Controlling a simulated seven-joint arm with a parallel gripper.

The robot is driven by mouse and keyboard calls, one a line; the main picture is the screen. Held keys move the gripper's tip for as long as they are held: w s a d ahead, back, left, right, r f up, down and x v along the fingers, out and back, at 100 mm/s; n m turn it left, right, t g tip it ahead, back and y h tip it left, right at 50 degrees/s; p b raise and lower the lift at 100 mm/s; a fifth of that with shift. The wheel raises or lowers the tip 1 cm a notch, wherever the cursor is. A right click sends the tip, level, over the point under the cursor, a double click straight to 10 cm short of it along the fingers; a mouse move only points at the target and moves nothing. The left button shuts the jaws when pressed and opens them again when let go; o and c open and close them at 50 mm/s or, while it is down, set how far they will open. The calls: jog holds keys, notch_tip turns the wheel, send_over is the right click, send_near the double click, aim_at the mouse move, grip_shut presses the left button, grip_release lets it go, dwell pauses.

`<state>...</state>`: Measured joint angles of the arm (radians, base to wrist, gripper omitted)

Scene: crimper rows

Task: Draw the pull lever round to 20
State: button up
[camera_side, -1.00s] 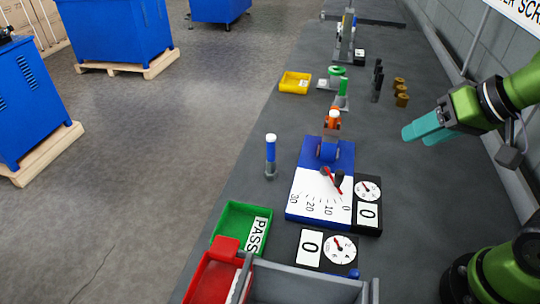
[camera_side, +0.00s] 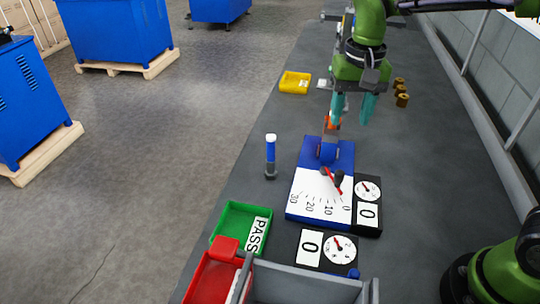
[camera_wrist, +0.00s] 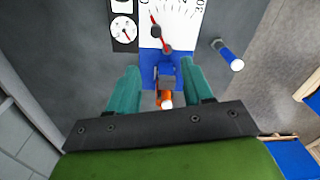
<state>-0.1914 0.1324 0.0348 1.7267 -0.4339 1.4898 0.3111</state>
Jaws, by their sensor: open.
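The pull lever (camera_side: 332,181) is a red arm with a dark knob on the white 0-to-30 scale of the blue test base (camera_side: 312,217). It points near the 0 end of the scale. It also shows in the wrist view (camera_wrist: 160,33). My gripper (camera_side: 352,122) is open, with teal fingers pointing down above the back end of the blue base. In the wrist view the fingers (camera_wrist: 153,90) lie either side of an orange piece with a white tip (camera_wrist: 165,100). I cannot tell its height above that piece. The lever is apart from the fingers.
The green PASS tray (camera_side: 236,222) and red tray (camera_side: 212,278) are at front left; a yellow bin (camera_side: 295,82) is farther back.

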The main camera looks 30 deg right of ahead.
aim_at(340, 172)
jog(key=shift+m, duration=0.6)
notch_tip(340, 172, down, 16)
jog(key=shift+s+d+r, duration=0.15)
jog(key=shift+r, duration=0.05)
jog(key=shift+c, duration=0.2)
grip_shut()
